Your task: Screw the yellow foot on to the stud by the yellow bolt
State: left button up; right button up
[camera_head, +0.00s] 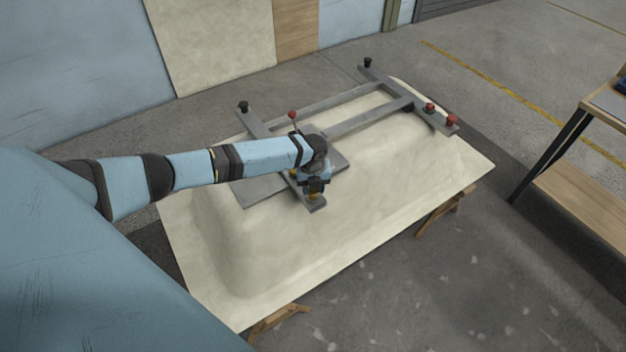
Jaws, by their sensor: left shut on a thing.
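A grey metal frame (355,118) lies on an upturned cream bathtub shell (270,255). My left arm reaches in from the left, and my left gripper (315,189) points down over the near end of the frame's crossbar. It is shut on the yellow foot (313,196), which shows just under the fingers, close above or at the bar. A small yellow spot, likely the yellow bolt (293,175), shows beside the gripper, partly covered. The stud is hidden, so I cannot tell whether the foot touches it. My right gripper is not in view.
Black feet (243,107) (368,62) and red feet (452,120) (430,107) stand on other parts of the frame. A red-topped piece (292,115) rises near my wrist. Wooden trestles (445,212) carry the shell. A wooden-topped table (590,190) stands at right, with open floor between.

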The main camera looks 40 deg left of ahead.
pick_arm(q)
jog(key=m+b, duration=0.1)
jog(key=m, duration=0.3)
jog(key=shift+f+m+b, duration=0.1)
jog(key=shift+m+b, duration=0.2)
jog(key=shift+b, duration=0.05)
jog(key=o, duration=1.1)
